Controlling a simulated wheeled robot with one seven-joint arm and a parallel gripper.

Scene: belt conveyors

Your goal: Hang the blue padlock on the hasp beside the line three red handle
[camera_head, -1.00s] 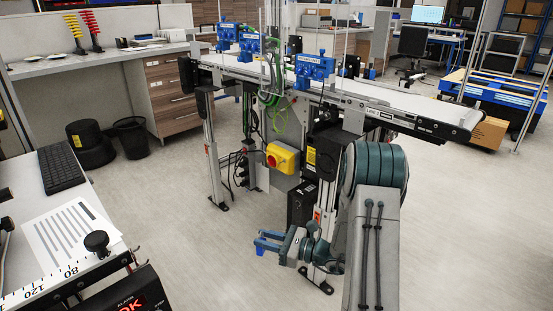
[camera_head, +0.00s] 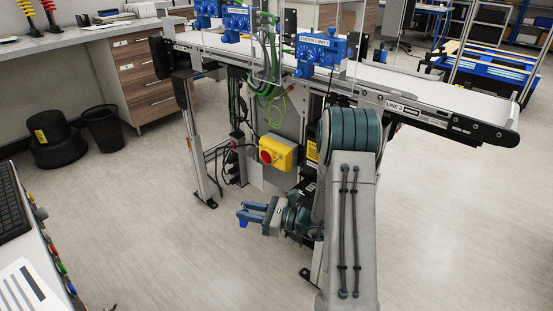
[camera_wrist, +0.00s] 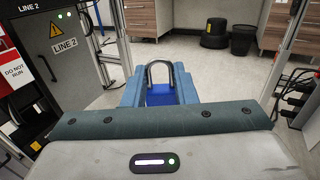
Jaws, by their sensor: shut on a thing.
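My gripper (camera_head: 251,213) is low in front of the conveyor and points left in the head view. It is shut on the blue padlock (camera_head: 243,222), which shows at the fingertips. The red handle (camera_head: 266,156) is on a yellow box (camera_head: 283,149) under the belt, behind and above my gripper. The conveyor (camera_head: 455,117) above it is labelled LINE 3. I cannot make out a hasp beside the handle.
A grey cabinet labelled LINE 2 (camera_wrist: 40,75) stands at the left in the wrist view. Cables and a conveyor leg (camera_head: 197,145) stand left of the yellow box. A black bin (camera_head: 103,128) stands by the drawers. The floor left of my gripper is clear.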

